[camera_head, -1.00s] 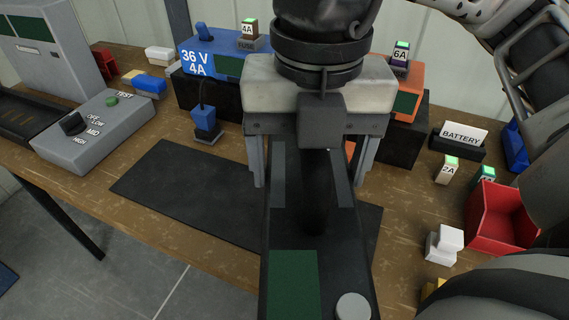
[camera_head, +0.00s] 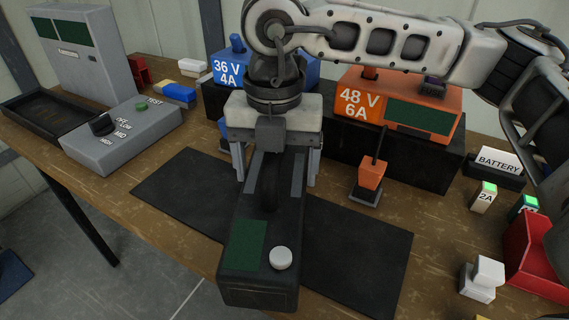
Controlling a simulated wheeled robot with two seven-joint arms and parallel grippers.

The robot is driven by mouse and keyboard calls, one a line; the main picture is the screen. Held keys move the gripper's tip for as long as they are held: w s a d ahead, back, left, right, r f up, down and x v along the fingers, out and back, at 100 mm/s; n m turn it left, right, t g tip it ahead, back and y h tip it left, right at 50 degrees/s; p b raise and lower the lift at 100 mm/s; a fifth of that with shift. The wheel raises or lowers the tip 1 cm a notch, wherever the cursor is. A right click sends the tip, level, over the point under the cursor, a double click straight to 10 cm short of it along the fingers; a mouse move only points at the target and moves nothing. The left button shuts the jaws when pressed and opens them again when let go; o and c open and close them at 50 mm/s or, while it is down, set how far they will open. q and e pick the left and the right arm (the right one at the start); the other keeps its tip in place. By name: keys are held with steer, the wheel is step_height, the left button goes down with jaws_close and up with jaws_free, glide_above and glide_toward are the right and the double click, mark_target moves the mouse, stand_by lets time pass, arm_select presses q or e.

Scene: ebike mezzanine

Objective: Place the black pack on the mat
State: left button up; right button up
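The black pack (camera_head: 262,241) is long, with a green panel and a white round knob on its near end. My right gripper (camera_head: 277,165), on the arm from the right, has its fingers on both sides of the pack's far part and holds it. The dark mat (camera_head: 355,250) lies flat on the wooden bench. The pack is over the mat's middle in the picture, its near end reaching past the mat's front edge. I cannot tell whether it touches the mat. My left gripper is not in view.
Behind the mat stand a blue 36 V charger (camera_head: 222,72) and an orange 48 V charger (camera_head: 400,104), with an orange plug (camera_head: 370,175). A grey tester (camera_head: 120,135) is left. A red bin (camera_head: 535,260), white block (camera_head: 482,278) and battery sign (camera_head: 497,160) are right.

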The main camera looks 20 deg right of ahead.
steer(key=shift+w+a+f, duration=0.1)
steer(key=shift+w+f, duration=0.2)
steer(key=shift+w, duration=0.15)
steer(key=shift+w+f+b, duration=0.1)
steer(key=shift+f+b, duration=0.65)
steer(key=shift+f, duration=0.8)
steer(key=shift+f, duration=0.1)
steer(key=o, duration=1.7)
steer(key=shift+f, duration=0.3)
steer(key=o, duration=0.3)
steer(key=shift+r, duration=0.1)
step_height(320, 180, up, 12)
steer(key=shift+r, duration=0.15)
steer(key=shift+s, duration=0.2)
